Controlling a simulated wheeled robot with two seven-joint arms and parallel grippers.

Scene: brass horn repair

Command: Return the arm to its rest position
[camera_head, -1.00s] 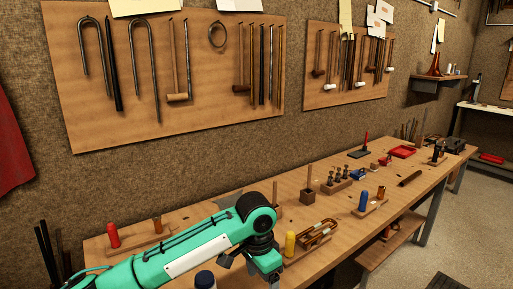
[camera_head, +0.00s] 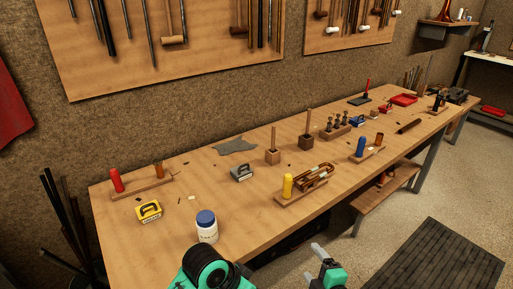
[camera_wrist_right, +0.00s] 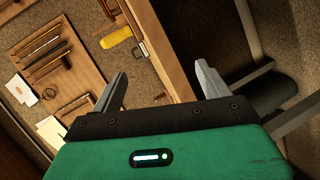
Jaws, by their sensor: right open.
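My right gripper (camera_head: 329,258) is at the bottom of the head view, off the front edge of the wooden workbench (camera_head: 235,215). Its two grey fingers stand apart, with nothing between them. The right wrist view also shows the open gripper (camera_wrist_right: 162,73), with the bench edge and a yellow-handled tool (camera_wrist_right: 116,37) beyond its fingers. My green and black arm link (camera_head: 208,268) shows at the bottom of the head view. My left gripper is not in view.
A white jar with a blue lid (camera_head: 206,226) stands near the bench's front edge. A yellow block (camera_head: 149,211), a grey block (camera_head: 242,173) and a rack with a yellow handle (camera_head: 287,187) lie on the bench. A dark mat (camera_head: 430,262) lies on the floor.

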